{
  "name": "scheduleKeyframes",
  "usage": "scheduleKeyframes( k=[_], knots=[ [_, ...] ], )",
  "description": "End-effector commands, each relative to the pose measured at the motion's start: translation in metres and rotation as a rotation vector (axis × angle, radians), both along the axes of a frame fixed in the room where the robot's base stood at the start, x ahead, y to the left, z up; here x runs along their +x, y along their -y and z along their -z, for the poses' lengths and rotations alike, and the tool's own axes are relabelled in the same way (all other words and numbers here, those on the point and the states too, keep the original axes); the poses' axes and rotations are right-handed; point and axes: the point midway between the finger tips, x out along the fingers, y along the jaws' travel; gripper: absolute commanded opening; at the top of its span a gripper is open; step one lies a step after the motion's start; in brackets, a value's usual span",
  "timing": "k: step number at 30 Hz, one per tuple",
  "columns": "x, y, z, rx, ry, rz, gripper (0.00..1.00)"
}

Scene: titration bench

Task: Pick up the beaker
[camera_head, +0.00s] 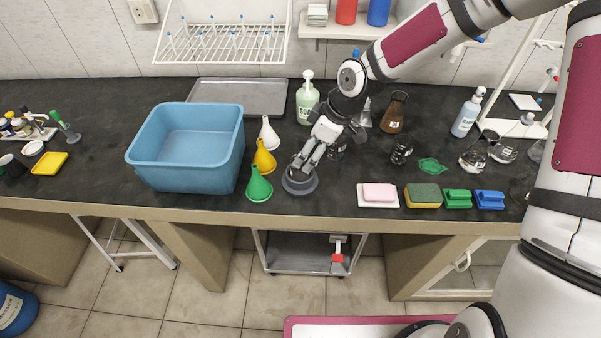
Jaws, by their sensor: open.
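My gripper (303,165) is open, pointing down and to the left, with its fingertips over a dark grey round object (300,187) near the bench's front edge. I see nothing clearly held between the fingers. A small clear glass vessel (338,151) stands just right of the gripper, partly hidden by it. Another small glass vessel (401,153) is further right and looks tilted. Either could be the beaker; they are too small to tell.
A blue basin (185,178) and white, yellow and green funnels (259,187) are left of my gripper. A soap bottle (307,100) stands behind. Sponges (422,195) and a soap dish (378,196) line the front right. Glass flasks (473,160) stand at right.

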Motion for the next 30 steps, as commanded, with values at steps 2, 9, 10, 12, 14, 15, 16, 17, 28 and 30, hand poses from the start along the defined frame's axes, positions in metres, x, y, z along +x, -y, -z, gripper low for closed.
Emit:
scheduleKeyframes(
  k=[2, 9, 10, 12, 14, 15, 16, 17, 28, 30],
  knots=[
    [0.000, -0.003, 0.007, 0.000, -0.002, -0.001, 0.70],
    [0.000, -0.010, 0.023, -0.001, -0.003, -0.002, 0.70],
    [0.000, -0.012, 0.028, -0.001, -0.004, -0.002, 0.70],
    [0.000, -0.016, 0.037, -0.001, -0.004, -0.002, 0.70],
    [0.002, -0.019, 0.045, 0.000, -0.002, -0.001, 0.70],
    [0.003, -0.021, 0.050, -0.001, -0.002, -0.001, 0.70],
    [0.003, -0.022, 0.053, -0.001, -0.003, -0.001, 0.70],
    [0.003, -0.023, 0.055, -0.001, -0.002, -0.002, 0.70],
    [0.005, -0.024, 0.059, -0.001, 0.000, 0.001, 0.56],
    [0.005, -0.024, 0.059, -0.001, 0.000, 0.001, 0.40]
  ],
)
